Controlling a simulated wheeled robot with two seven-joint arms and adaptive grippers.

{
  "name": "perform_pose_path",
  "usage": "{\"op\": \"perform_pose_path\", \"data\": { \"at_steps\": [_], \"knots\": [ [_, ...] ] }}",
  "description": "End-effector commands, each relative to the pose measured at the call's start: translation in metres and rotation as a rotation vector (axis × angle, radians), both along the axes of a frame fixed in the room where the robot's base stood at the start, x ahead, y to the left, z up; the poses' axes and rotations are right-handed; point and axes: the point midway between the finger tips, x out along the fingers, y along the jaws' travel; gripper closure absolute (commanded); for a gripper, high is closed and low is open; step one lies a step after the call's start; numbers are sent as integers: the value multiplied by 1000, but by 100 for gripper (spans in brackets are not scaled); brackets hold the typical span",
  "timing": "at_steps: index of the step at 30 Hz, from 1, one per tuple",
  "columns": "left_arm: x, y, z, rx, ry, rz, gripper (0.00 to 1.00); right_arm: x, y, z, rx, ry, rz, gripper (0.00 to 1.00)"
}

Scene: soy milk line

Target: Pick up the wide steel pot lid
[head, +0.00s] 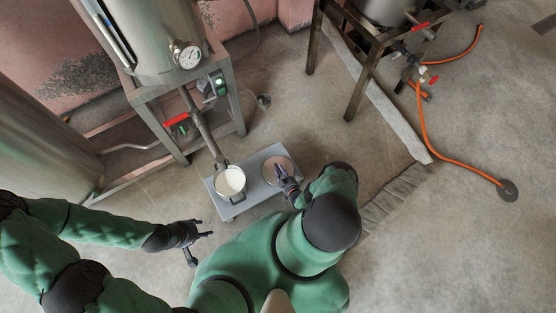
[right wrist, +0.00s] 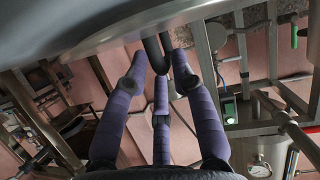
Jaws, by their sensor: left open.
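The wide steel pot lid (head: 271,168) is a round, brownish-looking disc on the right part of a low grey platform. My right gripper (head: 283,174) is over its right side. In the right wrist view, a grey metal surface, apparently the lid (right wrist: 120,32), crosses the top, with a dark looped handle (right wrist: 155,52) hanging from it. The purple fingers of my right gripper (right wrist: 159,68) are around or beside that handle; I cannot tell whether they grip it. My left gripper (head: 198,244) is open and empty, left of the platform over the floor.
A pot of white liquid (head: 230,181) stands on the grey platform (head: 250,208), left of the lid, under a pipe from a steel tank (head: 150,40) with a gauge. A metal stand (head: 360,85) and an orange hose (head: 440,150) are at the upper right. The floor right is mostly clear.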

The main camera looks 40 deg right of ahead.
Motion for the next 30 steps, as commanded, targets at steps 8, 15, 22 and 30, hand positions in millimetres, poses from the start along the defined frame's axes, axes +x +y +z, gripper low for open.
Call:
{"op": "perform_pose_path", "data": {
  "at_steps": [8,15,22,30],
  "knots": [
    [0,0,-8,0,0,0,52,16,-3,-7,1,0,0,74],
    [0,0,-8,0,0,0,52,15,-3,-7,1,1,-1,100],
    [0,0,-8,0,0,0,52,15,-3,-7,1,1,-1,100],
    [0,0,-4,0,0,0,52,15,-3,-3,2,1,-1,100]
  ]
}}
